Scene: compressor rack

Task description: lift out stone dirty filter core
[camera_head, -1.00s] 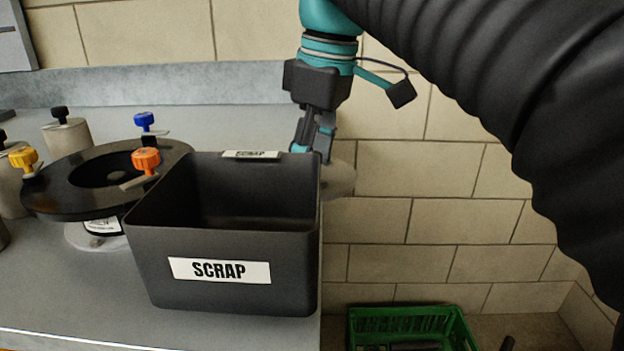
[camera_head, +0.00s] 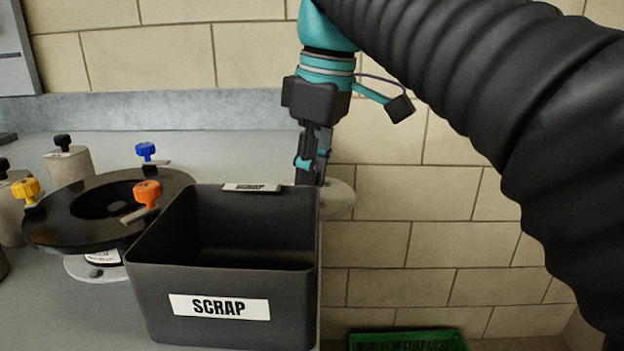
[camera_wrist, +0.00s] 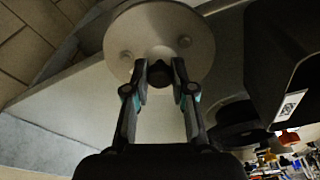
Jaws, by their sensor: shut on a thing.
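My gripper (camera_head: 311,178) points down behind the far right corner of the scrap bin. In the wrist view my gripper (camera_wrist: 161,72) is closed around a dark knob on a pale, stone-coloured round disc (camera_wrist: 148,28). The disc (camera_head: 340,203) shows partly past the bin's right side in the head view. I cannot tell whether it is a cover or the top of a core. The black ring-shaped housing (camera_head: 60,232) stands left of the bin.
The open black scrap bin (camera_head: 220,285) stands at the counter's right edge. Blue (camera_head: 146,150), orange (camera_head: 147,192) and yellow (camera_head: 26,190) knobs sit around the housing. A pale cylinder with a black knob (camera_head: 68,165) stands behind it. A green crate (camera_head: 408,340) is low right.

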